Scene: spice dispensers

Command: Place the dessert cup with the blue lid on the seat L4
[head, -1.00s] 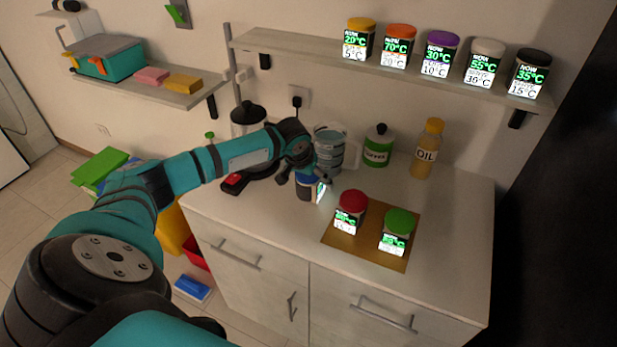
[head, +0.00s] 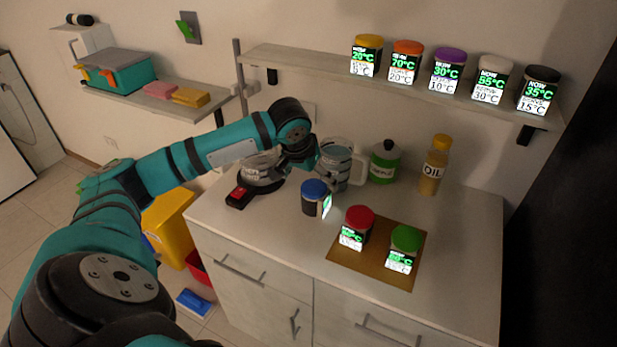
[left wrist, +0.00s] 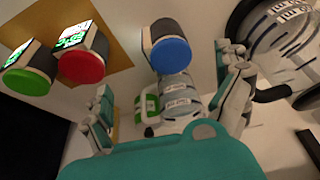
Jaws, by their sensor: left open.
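The dessert cup with the blue lid (head: 315,197) stands upright on the counter (head: 270,228), left of a brown mat (head: 345,262). Its bright display faces right. My left gripper (head: 308,157) is open and empty, above and behind the cup, apart from it, in front of a clear measuring jug (head: 340,160). In the left wrist view the blue lid (left wrist: 171,53) lies beyond the open fingers (left wrist: 170,100). Red-lidded (head: 357,228) and green-lidded (head: 403,248) cups stand on the mat. No label L4 is readable. My right gripper is out of view.
A wall shelf (head: 420,98) holds several lidded cups with displays. A green-and-white canister (head: 384,162) and an oil bottle (head: 435,165) stand at the counter's back. A black appliance with a red switch (head: 240,195) is at left. The counter's right side is clear.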

